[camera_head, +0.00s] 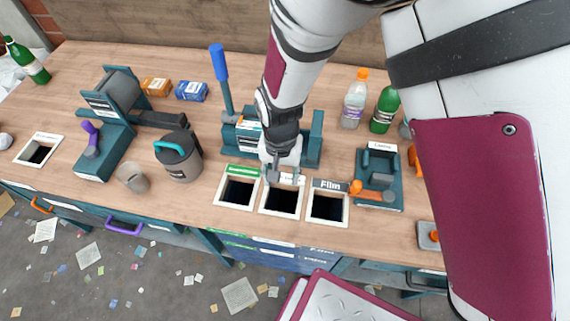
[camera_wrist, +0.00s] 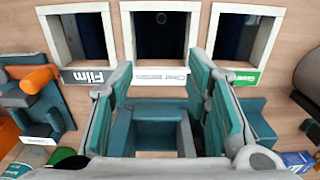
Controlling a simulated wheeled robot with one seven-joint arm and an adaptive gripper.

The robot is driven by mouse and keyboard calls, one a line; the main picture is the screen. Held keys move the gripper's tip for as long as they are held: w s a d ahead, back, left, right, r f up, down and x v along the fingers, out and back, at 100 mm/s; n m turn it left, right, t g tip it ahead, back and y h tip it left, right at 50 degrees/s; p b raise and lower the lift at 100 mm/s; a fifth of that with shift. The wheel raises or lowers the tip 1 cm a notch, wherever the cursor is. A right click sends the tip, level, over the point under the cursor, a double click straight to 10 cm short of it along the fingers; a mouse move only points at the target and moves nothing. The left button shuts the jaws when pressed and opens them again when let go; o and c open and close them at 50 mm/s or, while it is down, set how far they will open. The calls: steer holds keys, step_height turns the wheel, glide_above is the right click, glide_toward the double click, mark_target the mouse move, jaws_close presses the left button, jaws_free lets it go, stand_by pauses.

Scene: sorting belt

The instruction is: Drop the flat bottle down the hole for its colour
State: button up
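My gripper (camera_head: 280,176) is above the back edge of the middle hole. In the wrist view its two fingers (camera_wrist: 163,88) stand wide apart with nothing between them. The middle hole (camera_head: 279,214), with a white label that reads like "Clear", is flanked by a green-labelled hole (camera_head: 233,207) and a "Film" hole (camera_head: 327,223). No flat bottle can be clearly made out on the bench.
Behind the holes stands a teal press (camera_head: 314,140) with a blue lever (camera_head: 219,66). A clear bottle (camera_head: 354,103) and a green bottle (camera_head: 384,109) stand right of it. A grey pot (camera_head: 181,160) and cup (camera_head: 132,178) stand left. The front bench strip is mostly clear.

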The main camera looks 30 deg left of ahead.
step_height(320, 180, up, 12)
stand_by(0.6)
stand_by(0.4)
